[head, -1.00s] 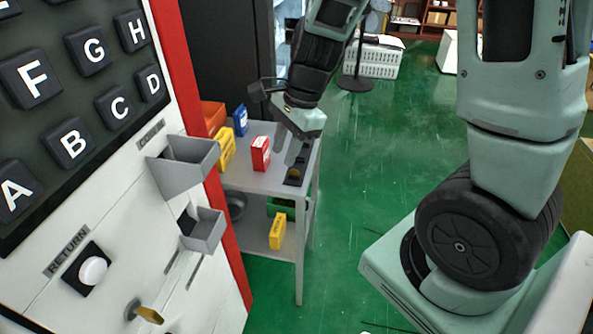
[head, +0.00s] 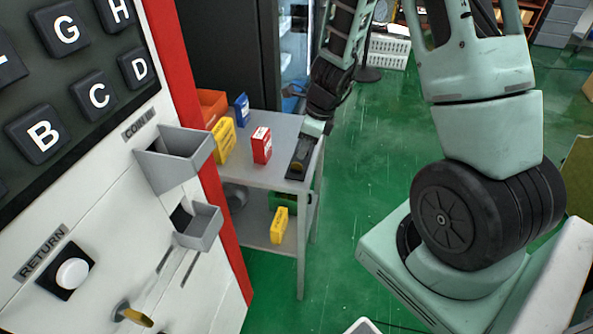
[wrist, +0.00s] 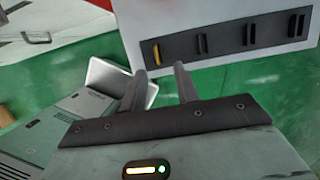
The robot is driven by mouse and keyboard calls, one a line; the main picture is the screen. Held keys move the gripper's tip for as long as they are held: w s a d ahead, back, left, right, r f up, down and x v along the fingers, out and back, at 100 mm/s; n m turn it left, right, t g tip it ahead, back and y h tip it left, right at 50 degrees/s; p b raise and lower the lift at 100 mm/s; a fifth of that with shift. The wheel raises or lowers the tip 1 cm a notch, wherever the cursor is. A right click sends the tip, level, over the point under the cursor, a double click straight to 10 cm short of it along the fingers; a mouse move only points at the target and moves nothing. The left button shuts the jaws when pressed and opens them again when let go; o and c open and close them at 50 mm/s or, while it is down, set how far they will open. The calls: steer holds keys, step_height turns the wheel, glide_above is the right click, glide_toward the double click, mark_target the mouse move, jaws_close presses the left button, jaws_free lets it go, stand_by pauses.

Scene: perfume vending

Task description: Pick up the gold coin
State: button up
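The gold coin (wrist: 157,52) stands on edge in the leftmost slot of a black coin holder (wrist: 228,40) in the wrist view. The holder's other slots look empty. In the head view the coin (head: 297,168) is a small gold spot at the near end of the holder (head: 303,149), on the grey cart's top. My gripper (wrist: 159,69) is open and empty in the wrist view. Its two fingers point toward the cart's edge, with the coin just beyond the fingertips and apart from them. In the head view the fingers are too small to make out.
The grey cart (head: 272,178) also holds a red box (head: 261,145), yellow boxes (head: 223,138) and a blue box (head: 241,109). A vending machine with letter buttons and a coin tray (head: 172,172) stands at left.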

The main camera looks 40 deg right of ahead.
mark_target(298, 163)
steer(key=x, duration=0.2)
steer(key=b+x, duration=0.1)
steer(key=x, duration=0.2)
steer(key=shift+w+a+f+b, duration=0.1)
steer(key=shift+a+f+b, duration=0.2)
steer(key=shift+b, duration=0.1)
jaws_close()
